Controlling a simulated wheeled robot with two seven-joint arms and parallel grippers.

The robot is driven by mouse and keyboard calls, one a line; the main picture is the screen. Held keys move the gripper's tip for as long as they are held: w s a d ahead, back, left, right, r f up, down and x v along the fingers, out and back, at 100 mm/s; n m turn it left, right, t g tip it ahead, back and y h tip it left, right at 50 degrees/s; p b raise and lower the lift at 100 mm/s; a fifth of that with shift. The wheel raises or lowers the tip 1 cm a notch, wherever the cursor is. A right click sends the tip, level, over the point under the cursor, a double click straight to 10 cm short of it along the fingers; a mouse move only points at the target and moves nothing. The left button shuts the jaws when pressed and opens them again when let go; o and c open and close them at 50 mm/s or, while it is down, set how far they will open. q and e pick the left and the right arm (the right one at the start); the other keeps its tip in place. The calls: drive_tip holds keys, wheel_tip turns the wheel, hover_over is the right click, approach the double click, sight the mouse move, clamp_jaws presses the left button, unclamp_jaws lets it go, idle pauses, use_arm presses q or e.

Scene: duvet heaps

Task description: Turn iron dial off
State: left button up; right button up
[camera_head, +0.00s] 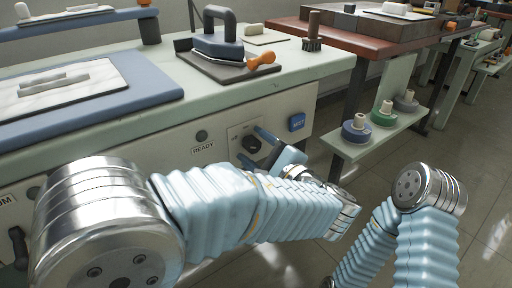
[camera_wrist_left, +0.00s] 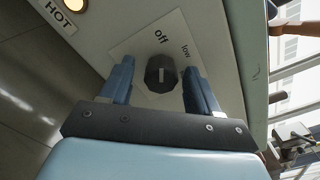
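The dark dial (camera_head: 251,144) is on a pale plate on the front of the ironing counter. In the left wrist view the dial (camera_wrist_left: 161,76) has a short pale line, upright in the picture, roughly in line with the word "off" (camera_wrist_left: 161,37) above it. The word "low" (camera_wrist_left: 186,48) is to its upper right. My left gripper (camera_head: 255,148) is at the dial, its blue fingers (camera_wrist_left: 160,82) open on either side with gaps showing between them and the dial. Only my right arm shows at lower right in the head view; its gripper is not visible.
The iron (camera_head: 218,48) stands on a dark rest on the counter (camera_head: 150,112), beside an orange-handled tool (camera_head: 261,60). A blue button (camera_head: 297,122) and READY lamp (camera_head: 202,135) flank the dial. A "HOT" label (camera_wrist_left: 59,17) has a lit lamp. A shelf (camera_head: 372,135) holds spools.

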use_arm(q)
drive_tip(key=p+v, duration=0.1)
drive_tip(key=v, duration=1.2)
drive_tip(key=shift+s+d, duration=0.25)
drive_tip(key=shift+s, duration=0.05)
